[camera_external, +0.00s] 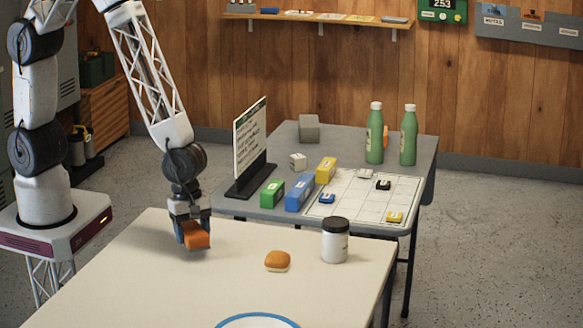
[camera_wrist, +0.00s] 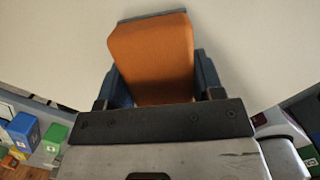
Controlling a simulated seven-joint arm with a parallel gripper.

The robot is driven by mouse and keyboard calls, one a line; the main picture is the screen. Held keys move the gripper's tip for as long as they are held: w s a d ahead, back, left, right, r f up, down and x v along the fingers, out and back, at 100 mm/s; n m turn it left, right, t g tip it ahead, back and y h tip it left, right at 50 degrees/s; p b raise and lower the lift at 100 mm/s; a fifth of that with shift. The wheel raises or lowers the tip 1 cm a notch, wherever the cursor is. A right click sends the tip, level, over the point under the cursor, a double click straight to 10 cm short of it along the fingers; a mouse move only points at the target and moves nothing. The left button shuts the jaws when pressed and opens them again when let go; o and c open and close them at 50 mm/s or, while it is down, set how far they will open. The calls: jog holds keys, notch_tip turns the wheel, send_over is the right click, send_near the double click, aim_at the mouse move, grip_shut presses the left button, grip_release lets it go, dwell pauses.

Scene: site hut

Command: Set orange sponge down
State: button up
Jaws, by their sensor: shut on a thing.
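The orange sponge (camera_external: 197,236) is a small orange block held between the fingers of my gripper (camera_external: 193,238). In the wrist view the sponge (camera_wrist: 152,58) fills the space between the two blue fingers of my gripper (camera_wrist: 160,85), which are shut on its sides. In the external view my gripper points down over the left back part of the cream table (camera_external: 165,285). I cannot tell whether the sponge touches the tabletop or is just above it.
A blue-rimmed plate (camera_external: 257,321) lies at the front. Behind, a grey table (camera_external: 285,135) holds a sign, coloured boxes and two green bottles (camera_external: 375,135). The cream table's left front is clear.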

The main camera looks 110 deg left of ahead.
aim_at(190, 226)
jog(key=shift+f, duration=1.25)
jog(key=shift+f, duration=0.1)
jog(key=o, duration=1)
jog(key=r, duration=0.8)
jog(key=s+a+r, duration=0.1)
jog(key=r, duration=0.3)
jog(key=shift+s+a, duration=0.1)
jog(key=shift+r, duration=0.1)
